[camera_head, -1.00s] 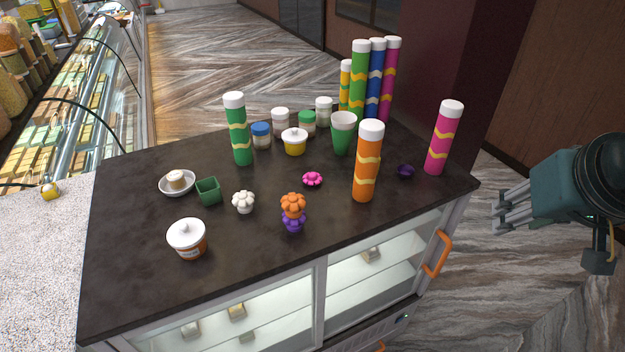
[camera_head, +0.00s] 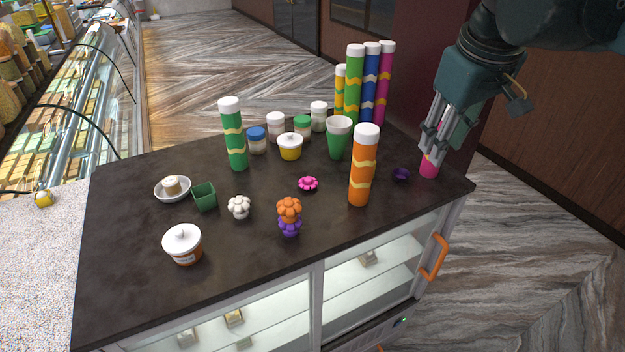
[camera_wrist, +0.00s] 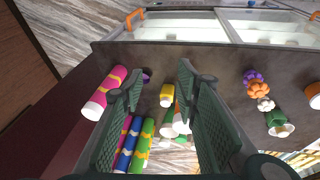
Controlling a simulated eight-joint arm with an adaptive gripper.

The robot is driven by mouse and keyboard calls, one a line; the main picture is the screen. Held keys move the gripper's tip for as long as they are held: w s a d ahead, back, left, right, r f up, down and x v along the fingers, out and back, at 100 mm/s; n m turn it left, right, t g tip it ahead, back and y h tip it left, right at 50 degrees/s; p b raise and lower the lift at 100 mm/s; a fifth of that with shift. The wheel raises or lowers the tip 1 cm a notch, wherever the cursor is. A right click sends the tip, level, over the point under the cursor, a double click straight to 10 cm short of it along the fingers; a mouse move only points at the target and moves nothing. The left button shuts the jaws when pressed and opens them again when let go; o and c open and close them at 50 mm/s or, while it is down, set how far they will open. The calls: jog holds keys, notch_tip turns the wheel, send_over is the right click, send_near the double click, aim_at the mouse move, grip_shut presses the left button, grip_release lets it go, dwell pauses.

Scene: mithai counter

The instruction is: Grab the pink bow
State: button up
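The pink bow (camera_head: 308,184), a small flower-like piece, lies on the dark counter top (camera_head: 130,285) in the head view, left of the orange tube (camera_head: 360,180). I cannot make it out in the wrist view. My gripper (camera_head: 433,152) points down over the right end of the counter, in front of the pink tube (camera_head: 430,168), well right of the bow. In the wrist view my gripper (camera_wrist: 160,55) has its two fingers wide apart, with nothing held between them.
The orange tube stands between my gripper and the bow. A dark purple bow (camera_head: 401,175) lies nearby. Tall tubes (camera_head: 371,85) and a green cup (camera_head: 338,138) stand behind. The orange flower (camera_head: 289,207) and white flower (camera_head: 238,206) are left of the bow.

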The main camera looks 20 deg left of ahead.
jog(key=w+a+n, duration=0.1)
jog(key=w+a, duration=0.1)
jog(key=a, duration=0.3)
jog(key=w+a+n+g, duration=0.1)
jog(key=w+a+n, duration=0.1)
jog(key=a, duration=0.3)
jog(key=w+a+f+n, duration=0.1)
jog(key=w+a+n, duration=0.1)
jog(key=w+a, duration=0.2)
jog(key=shift+w+a+g+h, duration=0.15)
jog(key=shift+a+g+h, duration=0.2)
jog(key=shift+a, duration=0.25)
jog(key=n+g+h, duration=0.1)
jog(key=n+g, duration=0.1)
jog(key=n, duration=0.3)
send_over(308, 179)
jog(key=a, duration=0.1)
notch_tip(308, 179, down, 6)
notch_tip(308, 179, down, 11)
jog(key=shift+a+f+n, duration=0.15)
jog(key=shift+a+n, duration=0.15)
jog(key=shift+h, duration=0.25)
jog(key=shift+d+f, duration=0.25)
jog(key=shift+f, duration=1.05)
jog(key=shift+w+d+f, duration=0.1)
jog(key=shift+d+f, duration=0.15)
jog(key=shift+f, duration=1.05)
jog(key=shift+d+f, duration=0.2)
jog(key=shift+f, duration=1.05)
